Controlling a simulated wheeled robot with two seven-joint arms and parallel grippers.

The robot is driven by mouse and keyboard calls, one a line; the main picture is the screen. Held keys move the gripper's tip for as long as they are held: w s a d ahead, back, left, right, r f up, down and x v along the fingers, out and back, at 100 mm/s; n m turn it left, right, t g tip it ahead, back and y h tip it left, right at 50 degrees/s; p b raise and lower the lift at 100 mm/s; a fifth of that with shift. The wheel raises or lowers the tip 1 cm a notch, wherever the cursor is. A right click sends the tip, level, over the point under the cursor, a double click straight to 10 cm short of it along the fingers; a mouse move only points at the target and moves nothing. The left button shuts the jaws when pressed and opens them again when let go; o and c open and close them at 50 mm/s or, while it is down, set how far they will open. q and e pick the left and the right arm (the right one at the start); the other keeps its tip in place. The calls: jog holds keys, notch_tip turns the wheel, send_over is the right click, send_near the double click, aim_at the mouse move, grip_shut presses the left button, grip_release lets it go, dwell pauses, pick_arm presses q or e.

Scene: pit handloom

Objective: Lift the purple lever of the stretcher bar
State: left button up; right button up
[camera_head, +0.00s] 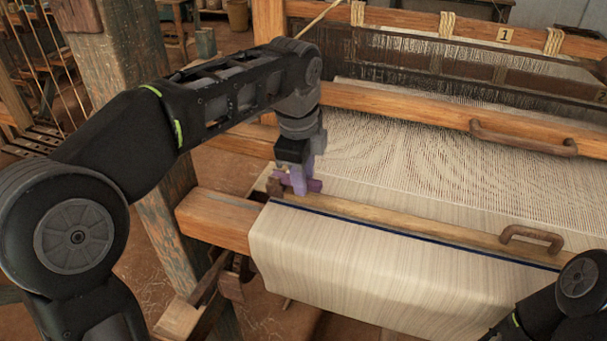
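The stretcher bar (420,219) is a long pale wooden strip lying across the cloth near its front edge. The purple lever (313,185) is at the bar's left end, partly covered by my gripper. My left gripper (296,178) reaches down from above and is right at the lever, seeming to touch it. Its fingers are small and merge with the purple parts, so I cannot see whether they are closed on the lever. My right gripper is out of the picture; only part of my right arm shows at the lower right.
The cream cloth (370,262) hangs over the loom's front beam (213,216). A wooden beater beam (400,107) with a handle (523,138) crosses behind. A second handle (532,238) stands on the bar's right part. A thick wooden post (116,70) stands behind my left arm.

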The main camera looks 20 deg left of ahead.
pick_arm(q)
grip_shut()
dwell(1.1)
